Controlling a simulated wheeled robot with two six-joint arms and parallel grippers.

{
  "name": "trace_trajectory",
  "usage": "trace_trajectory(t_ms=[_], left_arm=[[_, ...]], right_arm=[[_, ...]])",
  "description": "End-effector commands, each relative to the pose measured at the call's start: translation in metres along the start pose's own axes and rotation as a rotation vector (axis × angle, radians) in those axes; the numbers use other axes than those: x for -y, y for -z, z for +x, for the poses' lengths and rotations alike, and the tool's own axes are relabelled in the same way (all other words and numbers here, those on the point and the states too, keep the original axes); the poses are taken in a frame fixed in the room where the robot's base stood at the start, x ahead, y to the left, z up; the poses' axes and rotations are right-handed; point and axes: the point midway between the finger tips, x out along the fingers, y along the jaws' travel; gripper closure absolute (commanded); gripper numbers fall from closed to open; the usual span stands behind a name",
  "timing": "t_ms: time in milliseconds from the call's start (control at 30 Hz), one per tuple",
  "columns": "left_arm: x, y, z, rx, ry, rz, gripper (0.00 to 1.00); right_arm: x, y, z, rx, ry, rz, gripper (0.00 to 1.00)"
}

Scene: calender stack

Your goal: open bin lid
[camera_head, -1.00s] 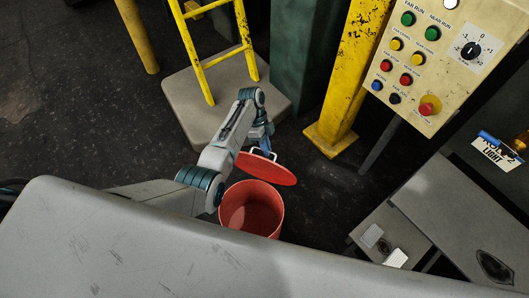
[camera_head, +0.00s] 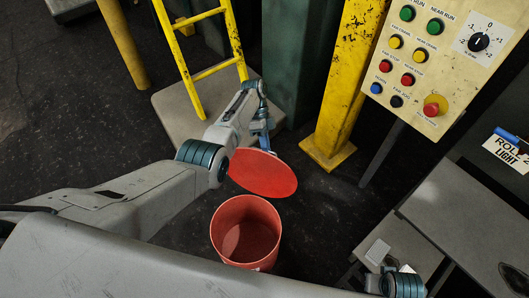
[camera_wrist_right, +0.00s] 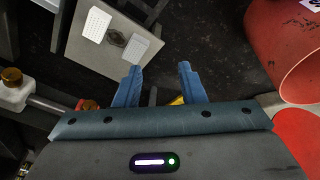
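The round red lid (camera_head: 263,174) is off the red bin (camera_head: 245,232) in the head view, tilted and held up beyond the bin's far rim. The bin stands open and its inside looks empty. My left gripper (camera_head: 265,143) is at the lid's far edge and seems shut on it; the handle is hidden now. In the right wrist view, my right gripper (camera_wrist_right: 158,82) is open and empty, with its blue fingers apart. The bin (camera_wrist_right: 285,48) shows at the upper right there, apart from the fingers, with a red piece (camera_wrist_right: 298,138), probably the lid, below it.
A yellow ladder (camera_head: 218,70) on a grey base and a yellow post (camera_head: 338,100) stand behind the lid. A button panel (camera_head: 440,55) is at the upper right. A grey cabinet (camera_head: 460,220) is at the right. Dark floor lies open around the bin.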

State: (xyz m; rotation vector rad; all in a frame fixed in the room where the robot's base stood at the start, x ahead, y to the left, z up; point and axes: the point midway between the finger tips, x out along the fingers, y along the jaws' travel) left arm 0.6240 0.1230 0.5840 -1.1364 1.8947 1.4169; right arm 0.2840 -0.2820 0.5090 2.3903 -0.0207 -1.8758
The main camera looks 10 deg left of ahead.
Motion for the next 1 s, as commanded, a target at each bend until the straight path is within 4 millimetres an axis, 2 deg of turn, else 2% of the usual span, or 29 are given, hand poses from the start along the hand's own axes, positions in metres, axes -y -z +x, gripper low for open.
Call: trace_trajectory(t_ms=[33,200,400,600,967,1000], left_arm=[[0.003,-0.005,0.013,0.001,-0.021,-0.008,1.0],[0.007,-0.004,0.011,0.001,-0.043,-0.016,1.0],[0.009,-0.003,0.01,0.001,-0.057,-0.023,1.0],[0.01,-0.003,0.008,0.002,-0.063,-0.025,1.0],[0.009,-0.003,0.008,0.002,-0.063,-0.026,1.0],[0.009,-0.003,0.008,0.002,-0.063,-0.026,0.82]], right_arm=[[0.0,0.003,-0.008,-0.013,-0.001,-0.002,0.64],[0.0,0.01,-0.041,-0.034,-0.003,-0.006,0.64],[0.001,0.013,-0.065,-0.05,-0.004,-0.008,0.64],[0.001,0.014,-0.074,-0.055,-0.005,-0.009,0.64],[0.001,0.014,-0.075,-0.054,-0.005,-0.009,0.64],[0.001,0.014,-0.075,-0.054,-0.005,-0.009,0.64]])
